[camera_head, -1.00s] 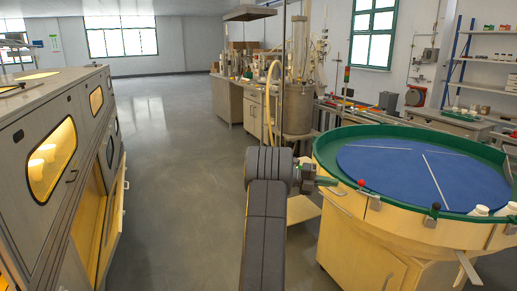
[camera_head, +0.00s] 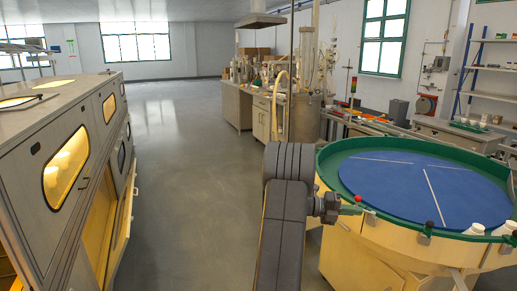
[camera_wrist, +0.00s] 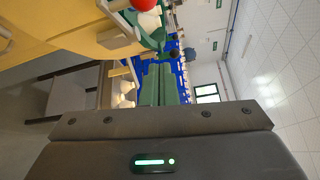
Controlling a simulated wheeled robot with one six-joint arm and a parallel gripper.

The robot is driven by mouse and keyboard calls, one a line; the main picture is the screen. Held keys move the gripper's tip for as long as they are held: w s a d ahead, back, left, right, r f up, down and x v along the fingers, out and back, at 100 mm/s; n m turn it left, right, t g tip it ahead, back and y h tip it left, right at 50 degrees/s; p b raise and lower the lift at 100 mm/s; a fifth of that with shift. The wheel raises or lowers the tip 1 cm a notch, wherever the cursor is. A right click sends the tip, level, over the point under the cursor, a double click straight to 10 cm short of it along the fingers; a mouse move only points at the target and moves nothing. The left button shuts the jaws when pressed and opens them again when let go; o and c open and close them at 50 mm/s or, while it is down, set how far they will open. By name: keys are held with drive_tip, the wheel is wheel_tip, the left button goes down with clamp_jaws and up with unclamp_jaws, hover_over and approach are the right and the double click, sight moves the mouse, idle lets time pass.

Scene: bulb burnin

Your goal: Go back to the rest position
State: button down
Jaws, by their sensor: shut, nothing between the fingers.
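My gripper (camera_head: 351,210) is at the end of my dark grey arm, pointing right, at the near left rim of the round table (camera_head: 432,243). Its green fingers are together with nothing between them. In the wrist view the green fingers (camera_wrist: 161,85) stand out beyond the dark gripper body with a green light. The head view does not settle whether the fingers touch the rim. My arm is folded in front of the head camera and hides part of the floor.
The round table has a blue top (camera_head: 415,190) and a green rim. A red knob (camera_head: 357,198) and white bulbs (camera_head: 475,229) are at its edge. A long grey cabinet (camera_head: 60,150) with lit windows stands at left. Clear floor (camera_head: 170,170) lies between. Benches (camera_head: 262,118) stand behind.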

drive_tip(key=shift+s+d+n+t, duration=0.1)
drive_tip(key=shift+s+n+t, duration=0.35)
drive_tip(key=shift+t, duration=0.25)
drive_tip(key=shift+w, duration=0.15)
